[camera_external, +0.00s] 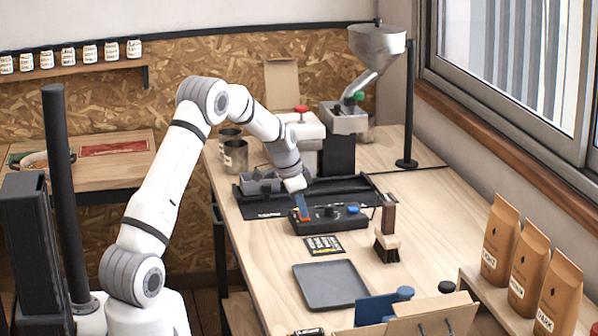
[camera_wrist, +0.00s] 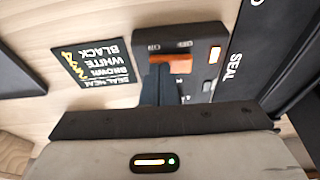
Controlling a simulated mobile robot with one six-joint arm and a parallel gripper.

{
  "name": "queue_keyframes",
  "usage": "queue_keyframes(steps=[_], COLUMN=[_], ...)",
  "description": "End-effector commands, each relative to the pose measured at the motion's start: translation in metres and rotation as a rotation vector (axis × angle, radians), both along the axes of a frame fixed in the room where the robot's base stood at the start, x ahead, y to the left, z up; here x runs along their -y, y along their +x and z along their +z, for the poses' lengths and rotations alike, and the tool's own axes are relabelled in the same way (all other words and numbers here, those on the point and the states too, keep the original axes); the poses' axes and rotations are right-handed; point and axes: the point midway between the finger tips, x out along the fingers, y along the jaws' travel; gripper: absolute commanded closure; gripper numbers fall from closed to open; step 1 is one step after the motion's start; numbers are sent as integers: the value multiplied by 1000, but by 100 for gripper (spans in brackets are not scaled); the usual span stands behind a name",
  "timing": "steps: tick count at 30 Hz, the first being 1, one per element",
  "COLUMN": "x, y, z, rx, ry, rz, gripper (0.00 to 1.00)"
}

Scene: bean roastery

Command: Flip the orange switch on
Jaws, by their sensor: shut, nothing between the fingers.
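The orange switch (camera_wrist: 181,64) is on the black control box (camera_external: 335,219), with small ON and OFF labels beside it in the wrist view. ON is at its left end and OFF at its right end there. My gripper (camera_wrist: 160,68) is shut and empty, its dark fingertips at the left, ON-side end of the switch and covering part of it. Contact and the switch's tilt cannot be made out. A small orange lamp (camera_wrist: 214,55) on the box is lit. In the external view, my gripper is over the box's left end by the orange switch (camera_external: 303,205).
A black label card (camera_external: 324,246) lies before the box, with a grey tray (camera_external: 330,286) nearer the camera. A wooden brush (camera_external: 387,248) stands to the right. Behind the box is a black sealer (camera_external: 345,190) marked SEAL. Bare table lies right of the brush.

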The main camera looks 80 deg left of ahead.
Motion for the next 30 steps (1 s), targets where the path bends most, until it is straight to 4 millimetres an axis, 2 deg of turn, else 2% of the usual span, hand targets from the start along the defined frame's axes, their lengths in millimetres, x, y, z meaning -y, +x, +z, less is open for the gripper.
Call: queue_keyframes(steps=[8, 19, 30], x=[-1, -15, -16], y=[-1, -1, 0], z=[-2, 2, 5], rx=[-2, -1, -1], ry=[-8, -7, -7], rz=[1, 2, 1], gripper=[100, 100, 100])
